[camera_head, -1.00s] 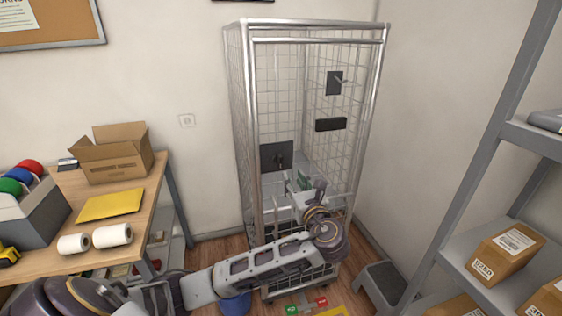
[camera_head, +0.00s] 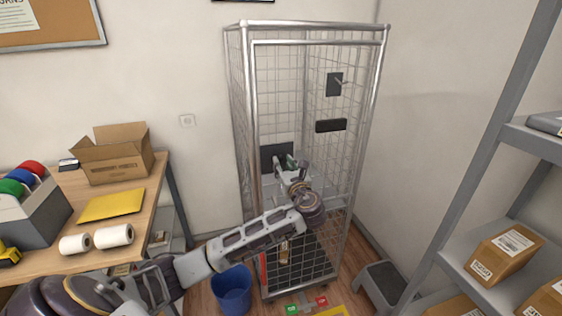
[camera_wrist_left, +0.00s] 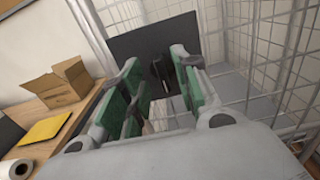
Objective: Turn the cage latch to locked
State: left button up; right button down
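The tall wire roll cage (camera_head: 256,100) stands against the back wall. A dark square plate (camera_head: 268,152) sits low on its front left; in the left wrist view this plate (camera_wrist_left: 140,42) bears a dark latch handle (camera_wrist_left: 158,68). My left gripper (camera_head: 285,163) is in front of the plate and covers part of it. In the left wrist view its green-padded fingers (camera_wrist_left: 155,92) are apart, with the handle showing between and beyond them. I cannot tell whether they touch it. A second dark plate with a lever (camera_head: 335,84) is higher up. My right gripper is not in view.
A table (camera_head: 157,190) with an open carton (camera_head: 115,162) and yellow envelope (camera_head: 110,205) is at left. A blue bin (camera_head: 231,290) and grey step stool (camera_head: 383,285) stand on the floor. A shelf (camera_head: 455,245) with boxes is at right.

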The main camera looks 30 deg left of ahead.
aim_at(281, 161)
pick_arm(q)
jog(key=shift+x, duration=1.6)
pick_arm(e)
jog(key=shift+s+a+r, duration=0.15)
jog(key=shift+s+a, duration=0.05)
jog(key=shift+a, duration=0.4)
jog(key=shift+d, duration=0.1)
pick_arm(q)
grip_shut()
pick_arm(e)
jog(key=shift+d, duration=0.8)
